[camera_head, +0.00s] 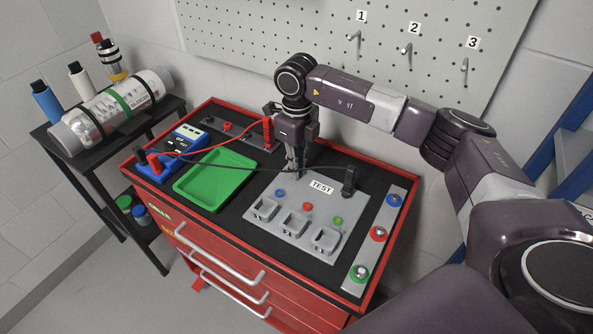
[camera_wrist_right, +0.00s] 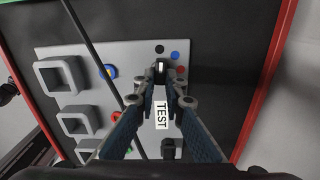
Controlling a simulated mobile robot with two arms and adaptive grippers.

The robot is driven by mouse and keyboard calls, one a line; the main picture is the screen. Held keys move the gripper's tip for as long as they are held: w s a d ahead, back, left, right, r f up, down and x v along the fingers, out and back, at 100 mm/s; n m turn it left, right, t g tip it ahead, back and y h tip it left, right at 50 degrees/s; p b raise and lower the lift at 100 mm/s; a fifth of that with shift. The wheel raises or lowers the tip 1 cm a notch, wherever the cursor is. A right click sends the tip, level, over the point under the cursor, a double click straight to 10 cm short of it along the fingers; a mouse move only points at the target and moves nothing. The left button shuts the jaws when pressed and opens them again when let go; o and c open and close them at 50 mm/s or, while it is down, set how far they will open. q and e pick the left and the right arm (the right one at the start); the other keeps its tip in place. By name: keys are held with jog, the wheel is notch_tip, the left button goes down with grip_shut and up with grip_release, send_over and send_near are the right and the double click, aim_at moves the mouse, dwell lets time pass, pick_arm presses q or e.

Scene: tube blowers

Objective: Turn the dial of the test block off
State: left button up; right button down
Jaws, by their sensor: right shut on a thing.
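The test block is a grey plate (camera_head: 289,222) with a white TEST label, on top of the red cart. It fills the middle of the right wrist view (camera_wrist_right: 105,52). Its small black dial (camera_wrist_right: 160,66) has a white mark, which runs roughly toward a dark dot; blue and red dots are beside it. My right gripper (camera_head: 294,173) points down at the block's far edge. In the wrist view its fingertips (camera_wrist_right: 161,88) are shut on the dial. In the head view the fingers hide the dial. My left gripper is not in view.
A black upright piece (camera_head: 349,181) stands at the plate's right, with a dark cable crossing the block. A green tray (camera_head: 215,179) and a blue meter (camera_head: 179,148) with leads lie left. A strip with coloured knobs (camera_head: 377,233) lies right.

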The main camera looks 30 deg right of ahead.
jog(key=shift+w+r+n, duration=0.1)
jog(key=shift+n, duration=0.4)
jog(key=c, duration=2)
grip_release()
jog(key=shift+r, duration=0.1)
notch_tip(320, 180, up, 12)
jog(key=shift+f, duration=0.1)
